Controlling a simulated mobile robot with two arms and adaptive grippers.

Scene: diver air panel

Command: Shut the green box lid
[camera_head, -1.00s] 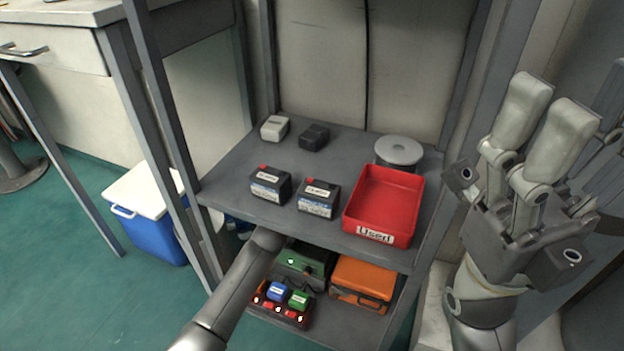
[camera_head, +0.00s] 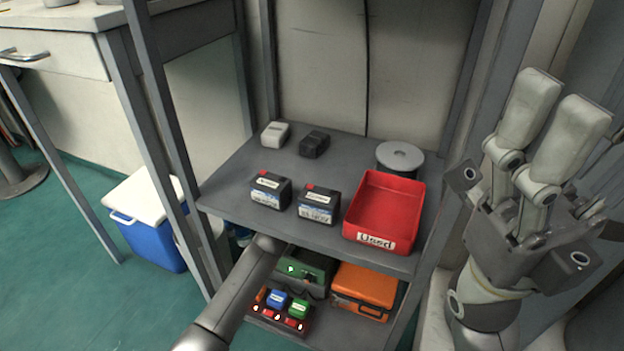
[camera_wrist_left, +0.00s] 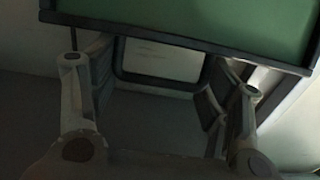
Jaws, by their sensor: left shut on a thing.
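The green box (camera_head: 308,268) sits on the lower shelf, partly hidden under the upper shelf and behind my left arm. My left arm reaches in from the bottom left, and its gripper is hidden in the head view. In the left wrist view, a dark-rimmed green panel, apparently the green box lid (camera_wrist_left: 190,18), crosses the top. The two fingers of my left gripper (camera_wrist_left: 158,108) stand apart below it, shut on what seems to be the lid; the contact is not clear. My right gripper (camera_head: 558,105) is raised at the right, fingers apart and empty, away from the box.
An orange case (camera_head: 366,288) stands close to the right of the green box. A red charger-like tray (camera_head: 292,325) with blue and green blocks lies in front. The upper shelf (camera_head: 245,218) holds a red "Used" bin (camera_head: 385,205), several batteries and a grey spool (camera_head: 400,157).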

